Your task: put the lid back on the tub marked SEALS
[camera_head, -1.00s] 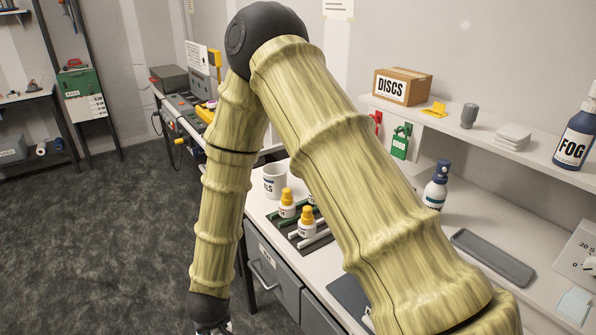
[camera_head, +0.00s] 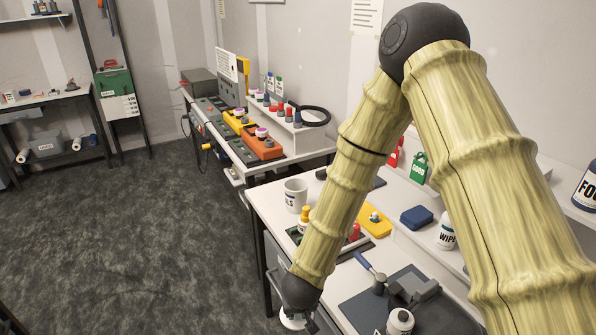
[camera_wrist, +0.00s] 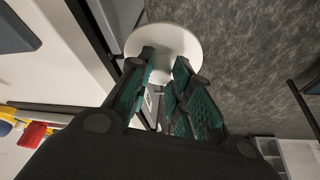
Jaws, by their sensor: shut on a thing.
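My gripper (camera_head: 297,308) hangs at the lower middle of the head view, past the near-left edge of the bench and over the floor. In the wrist view its two teal-padded fingers (camera_wrist: 165,62) are shut on a round white lid (camera_wrist: 168,36). The lid also shows in part under my gripper in the head view (camera_head: 293,322). A white tub (camera_head: 294,197) stands upright and open on the bench, farther back than my gripper. Its dark lettering is only partly readable, so I cannot read SEALS in full.
A yellow-capped bottle (camera_head: 304,217) stands near the tub, partly behind my arm. A dark mat (camera_head: 362,312) with a clamp-like tool covers the near bench.

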